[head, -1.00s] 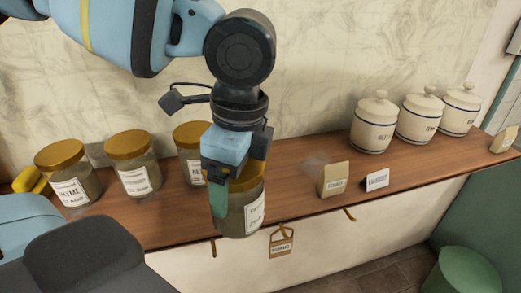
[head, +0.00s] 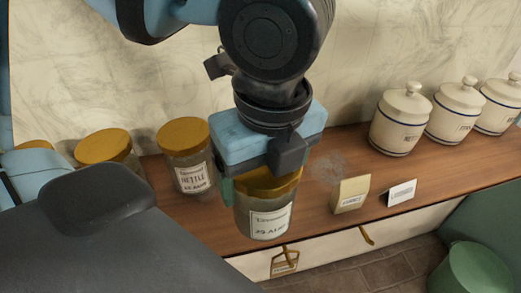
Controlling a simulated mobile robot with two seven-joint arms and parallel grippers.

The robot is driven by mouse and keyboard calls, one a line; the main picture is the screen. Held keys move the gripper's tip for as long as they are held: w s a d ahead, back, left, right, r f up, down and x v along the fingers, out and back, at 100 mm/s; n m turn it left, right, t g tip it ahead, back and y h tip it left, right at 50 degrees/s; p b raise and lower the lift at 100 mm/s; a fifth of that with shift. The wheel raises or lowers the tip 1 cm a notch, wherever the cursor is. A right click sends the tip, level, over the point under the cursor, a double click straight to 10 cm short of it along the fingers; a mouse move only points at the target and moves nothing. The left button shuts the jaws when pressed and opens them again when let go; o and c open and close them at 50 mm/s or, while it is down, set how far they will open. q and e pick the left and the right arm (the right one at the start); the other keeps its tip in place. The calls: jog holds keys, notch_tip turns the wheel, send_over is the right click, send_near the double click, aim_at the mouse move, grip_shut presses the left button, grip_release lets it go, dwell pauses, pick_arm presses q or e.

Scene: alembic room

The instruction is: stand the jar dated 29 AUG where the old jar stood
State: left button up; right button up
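The jar labelled 29 AUG (head: 265,218) is a clear glass jar with a gold lid. It is upright at the shelf's front edge, its label facing me. My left gripper (head: 262,178) is over it, pointing down, with its fingers at the lid's sides. It looks shut on the jar, though its body hides part of the lid. I cannot tell whether the jar's base touches the wooden shelf (head: 330,222). A faint grey smudged patch (head: 328,168) lies on the shelf, right of the jar and behind a paper packet. My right gripper is not in view.
A nettle jar (head: 191,168) and another gold-lidded jar (head: 104,148) stand left. The tan packet (head: 350,194) and a white card (head: 402,192) stand right. White lidded canisters (head: 401,122) stand at the back right. A green bin (head: 474,272) is below.

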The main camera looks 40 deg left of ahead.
pick_arm(q)
jog(key=w+a+f, duration=0.1)
jog(key=w+a, duration=0.7)
jog(key=w, duration=0.3)
jog(key=shift+a+p, duration=0.25)
jog(key=shift+p, duration=0.15)
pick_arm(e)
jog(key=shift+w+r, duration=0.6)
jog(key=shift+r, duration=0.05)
pick_arm(q)
jog(key=f, duration=0.2)
jog(key=w+f, duration=0.1)
jog(key=shift+a+f+p, duration=0.35)
jog(key=shift+f, duration=0.05)
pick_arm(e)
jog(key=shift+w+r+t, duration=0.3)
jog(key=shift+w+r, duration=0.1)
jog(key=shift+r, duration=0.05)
pick_arm(q)
jog(key=shift+f, duration=0.15)
jog(key=o, duration=1.2)
jog(key=shift+c, duration=0.2)
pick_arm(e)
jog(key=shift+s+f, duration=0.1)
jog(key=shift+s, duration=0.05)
